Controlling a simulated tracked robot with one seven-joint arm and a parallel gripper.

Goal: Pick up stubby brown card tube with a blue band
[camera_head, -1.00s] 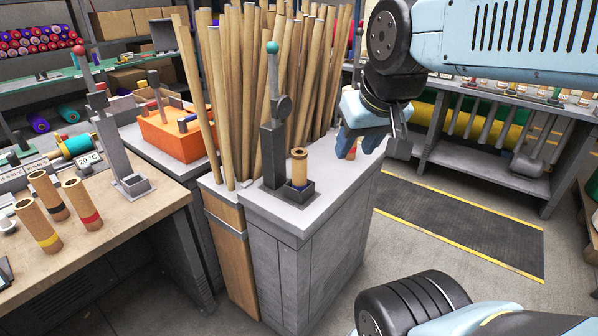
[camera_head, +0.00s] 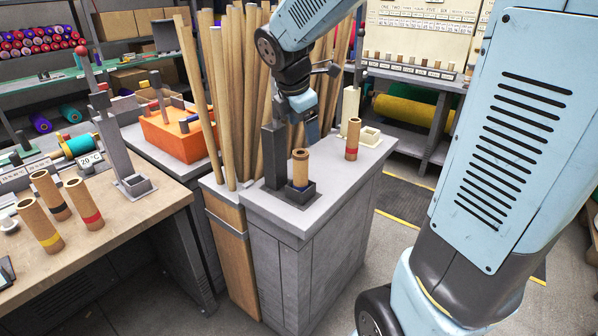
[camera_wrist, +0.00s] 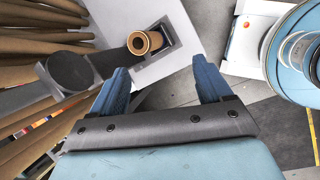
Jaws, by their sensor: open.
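The stubby brown card tube (camera_head: 300,164) with a blue band near its base stands upright in a square grey holder (camera_head: 283,196) on top of the grey cabinet. In the wrist view, the tube (camera_wrist: 139,46) is seen from above with its open end showing, beyond the fingertips and slightly left of the middle between them. My gripper (camera_head: 313,133) is above the cabinet, just behind and to the right of the tube in the head view. Its blue fingers (camera_wrist: 160,68) are apart with nothing between them. The tube's lower end is hidden in the holder.
A dark grey post (camera_head: 273,155) rises beside the tube. Long tubes (camera_head: 235,100) stand close behind. A red-banded tube (camera_head: 352,139) and a cream square holder (camera_head: 371,137) are on the cabinet's right. Three banded tubes (camera_head: 50,192) stand on the left table.

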